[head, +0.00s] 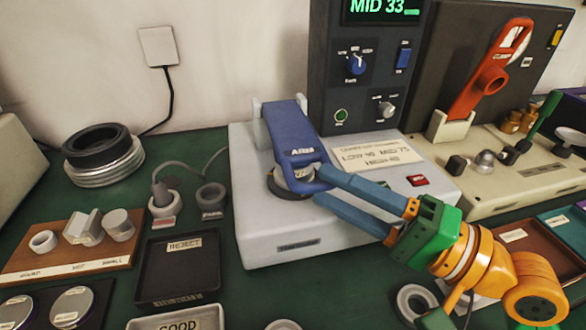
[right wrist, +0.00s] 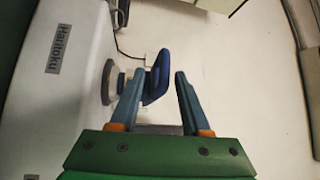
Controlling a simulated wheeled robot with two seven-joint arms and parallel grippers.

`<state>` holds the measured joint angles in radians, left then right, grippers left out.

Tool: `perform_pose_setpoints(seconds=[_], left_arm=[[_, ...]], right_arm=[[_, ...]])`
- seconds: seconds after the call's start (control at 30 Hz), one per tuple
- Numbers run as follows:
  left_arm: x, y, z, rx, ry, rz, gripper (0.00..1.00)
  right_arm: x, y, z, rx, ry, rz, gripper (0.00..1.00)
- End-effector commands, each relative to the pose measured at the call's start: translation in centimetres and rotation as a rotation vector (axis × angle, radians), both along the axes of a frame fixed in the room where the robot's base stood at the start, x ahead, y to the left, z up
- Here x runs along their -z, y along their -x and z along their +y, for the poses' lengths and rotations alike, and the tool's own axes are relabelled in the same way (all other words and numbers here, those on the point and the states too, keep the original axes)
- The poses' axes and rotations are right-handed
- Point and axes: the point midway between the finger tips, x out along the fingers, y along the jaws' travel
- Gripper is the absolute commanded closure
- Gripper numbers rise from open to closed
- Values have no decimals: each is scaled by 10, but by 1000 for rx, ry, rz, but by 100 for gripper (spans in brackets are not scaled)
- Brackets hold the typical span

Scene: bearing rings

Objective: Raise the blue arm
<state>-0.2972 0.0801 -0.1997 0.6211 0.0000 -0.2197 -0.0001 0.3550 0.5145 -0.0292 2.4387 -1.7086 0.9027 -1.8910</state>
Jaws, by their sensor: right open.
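The blue arm (head: 297,140) lies lowered on the pale grey test machine (head: 262,232), its front end over a round metal seat (head: 290,186). My right gripper (head: 321,184) is open, with its blue-grey fingers reaching in from the right to the front end of the arm. In the right wrist view, the blue arm (right wrist: 158,74) shows between the two fingertips (right wrist: 157,82), nearer the left finger. I cannot tell whether a finger touches it. My left gripper is not in view.
A dark panel with a green display (head: 382,10) and knobs stands behind the arm. Left of the machine are a black reject tray (head: 178,268), a wooden board (head: 75,258) with metal parts, and stacked rings (head: 103,155). An orange lever (head: 490,75) stands at right.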

Motion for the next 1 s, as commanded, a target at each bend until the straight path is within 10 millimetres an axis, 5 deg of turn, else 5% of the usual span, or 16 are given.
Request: perform_pose_setpoints(seconds=[0.1, 0.3, 0.57, 0.77, 1.0], left_arm=[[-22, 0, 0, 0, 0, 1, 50], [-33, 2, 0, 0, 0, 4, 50], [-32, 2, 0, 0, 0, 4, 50], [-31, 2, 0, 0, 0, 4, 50], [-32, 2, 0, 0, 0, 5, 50]], right_arm=[[-13, -10, 23, -5, -4, 3, 53], [-11, -24, 50, -2, 1, 1, 53], [-8, -27, 54, 0, 5, 0, 53], [-8, -27, 54, 0, 5, 0, 100], [-9, -26, 54, 0, 2, -1, 100]])
